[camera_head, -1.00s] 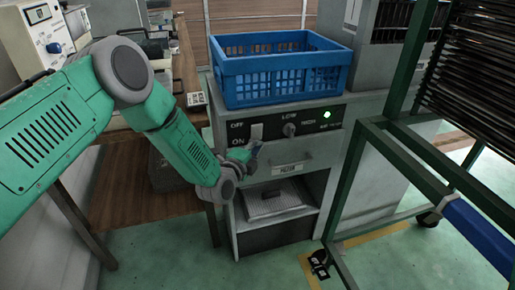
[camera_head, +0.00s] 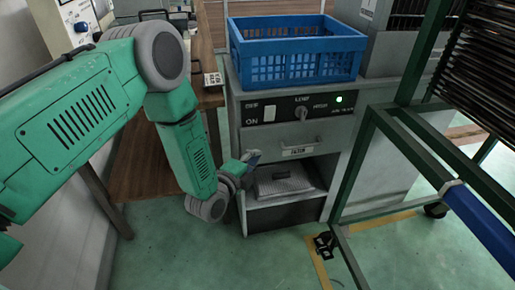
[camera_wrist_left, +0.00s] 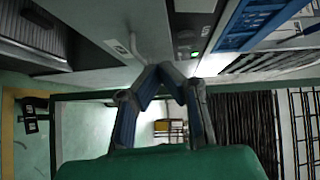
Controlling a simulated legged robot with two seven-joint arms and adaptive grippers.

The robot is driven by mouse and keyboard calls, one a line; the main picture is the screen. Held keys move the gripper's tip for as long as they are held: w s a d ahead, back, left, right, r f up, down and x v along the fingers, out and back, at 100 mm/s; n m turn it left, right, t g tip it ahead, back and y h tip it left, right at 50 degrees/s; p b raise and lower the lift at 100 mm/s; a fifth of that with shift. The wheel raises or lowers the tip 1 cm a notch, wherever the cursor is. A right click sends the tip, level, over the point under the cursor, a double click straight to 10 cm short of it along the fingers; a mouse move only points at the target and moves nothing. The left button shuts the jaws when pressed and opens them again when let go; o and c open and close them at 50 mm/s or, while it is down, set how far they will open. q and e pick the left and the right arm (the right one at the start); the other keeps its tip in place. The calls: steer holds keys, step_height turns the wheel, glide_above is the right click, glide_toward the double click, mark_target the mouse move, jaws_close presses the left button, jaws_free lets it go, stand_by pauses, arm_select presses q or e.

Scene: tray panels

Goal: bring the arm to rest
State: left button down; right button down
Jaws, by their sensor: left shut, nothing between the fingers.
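My left arm comes in from the left in the head view, green with grey joints. Its gripper (camera_head: 252,157) is in front of the grey machine (camera_head: 240,125), at about drawer height and left of the drawer handle. In the left wrist view the two fingers (camera_wrist_left: 162,72) meet at their tips, with nothing between them. The machine's panel has a white switch (camera_head: 269,110), a knob (camera_head: 301,113) and a lit green light (camera_head: 339,99). My right gripper does not show.
A blue crate (camera_head: 300,82) stands on the machine. A green metal rack (camera_head: 372,150) with dark panels (camera_head: 490,70) is at the right. A wooden table (camera_head: 140,185) is at the left. An open shelf holds a grey item (camera_head: 283,182). Green floor (camera_head: 270,262) is free in front.

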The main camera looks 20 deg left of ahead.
arm_select(q)
steer(key=s+f+n+g+y, duration=0.1)
steer(key=s+f+n+g, duration=0.3)
steer(key=s+f, duration=0.3)
steer(key=s+f+n+g, duration=0.4)
steer(key=s+n, duration=0.1)
steer(key=s, duration=0.5)
steer(key=s+a+n+g+y, duration=0.1)
steer(key=s+n+g, duration=0.3)
steer(key=s, duration=0.6)
steer(key=s+a+f+n+g+y, duration=0.1)
steer(key=s+a+n+g, duration=0.3)
steer(key=s, duration=0.7)
steer(key=shift+f+n, duration=0.2)
steer(key=shift+n, duration=0.7)
steer(key=shift+a+f, duration=0.1)
steer(key=shift+a, duration=0.05)
